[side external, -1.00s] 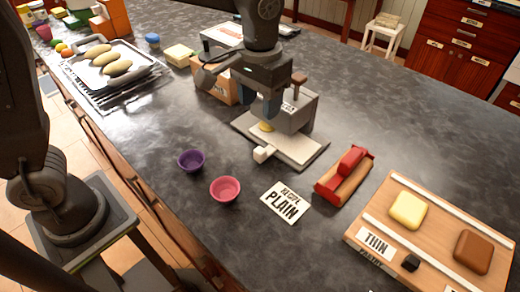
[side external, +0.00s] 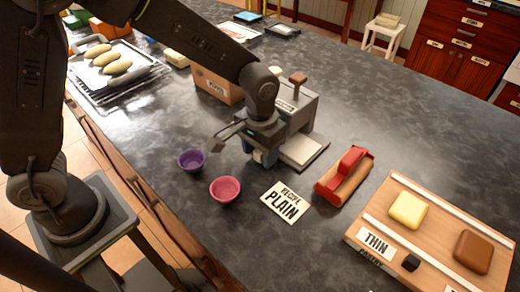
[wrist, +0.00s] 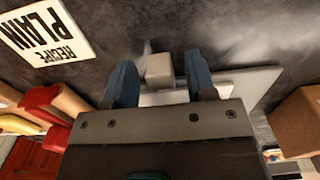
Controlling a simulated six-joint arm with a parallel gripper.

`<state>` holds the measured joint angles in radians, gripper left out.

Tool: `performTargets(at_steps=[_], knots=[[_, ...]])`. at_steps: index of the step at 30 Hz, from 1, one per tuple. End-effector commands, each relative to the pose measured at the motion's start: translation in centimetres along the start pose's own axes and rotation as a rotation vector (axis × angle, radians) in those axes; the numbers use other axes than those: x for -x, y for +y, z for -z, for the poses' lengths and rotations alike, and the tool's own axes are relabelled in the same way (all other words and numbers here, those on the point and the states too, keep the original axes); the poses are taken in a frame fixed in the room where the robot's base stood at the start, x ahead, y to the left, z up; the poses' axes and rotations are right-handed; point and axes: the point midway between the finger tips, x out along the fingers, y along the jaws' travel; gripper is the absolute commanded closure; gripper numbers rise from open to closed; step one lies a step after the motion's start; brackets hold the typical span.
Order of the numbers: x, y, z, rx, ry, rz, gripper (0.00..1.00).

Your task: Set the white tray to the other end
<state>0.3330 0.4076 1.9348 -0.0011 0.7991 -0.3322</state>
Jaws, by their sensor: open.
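The white tray (side external: 303,149) lies on the base of a grey press (side external: 290,105) on the dark counter. It also shows in the wrist view (wrist: 235,82), partly behind my gripper. The tray's pale block-shaped knob (wrist: 159,70) sits between my two blue fingers in the wrist view. My gripper (side external: 262,160) is open and low at the tray's front-left end, with the fingers on either side of the knob. A gap shows beside the left finger; contact on the right finger is unclear. My arm hides the knob and the tray's left part in the side view.
A purple bowl (side external: 191,160) and a pink bowl (side external: 225,190) stand close in front of my gripper. A recipe card (side external: 286,203) and a red-topped tool (side external: 345,173) lie to the right. A wooden board (side external: 400,235) is farther right; a cardboard box (side external: 215,86) stands behind.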

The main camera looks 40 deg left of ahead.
Motion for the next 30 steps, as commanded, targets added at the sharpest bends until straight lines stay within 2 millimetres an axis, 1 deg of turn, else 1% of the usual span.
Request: performTargets(at_steps=[7, 21, 23, 30], knots=[[-0.04, 0.00, 0.01, 0.000, 0.000, 0.000, 0.50], [0.01, 0.01, 0.02, 0.000, 0.001, 0.000, 0.95], [0.02, 0.01, 0.02, 0.000, 0.001, 0.000, 1.00], [0.03, -0.09, 0.04, 0.001, 0.001, -0.001, 1.00]])
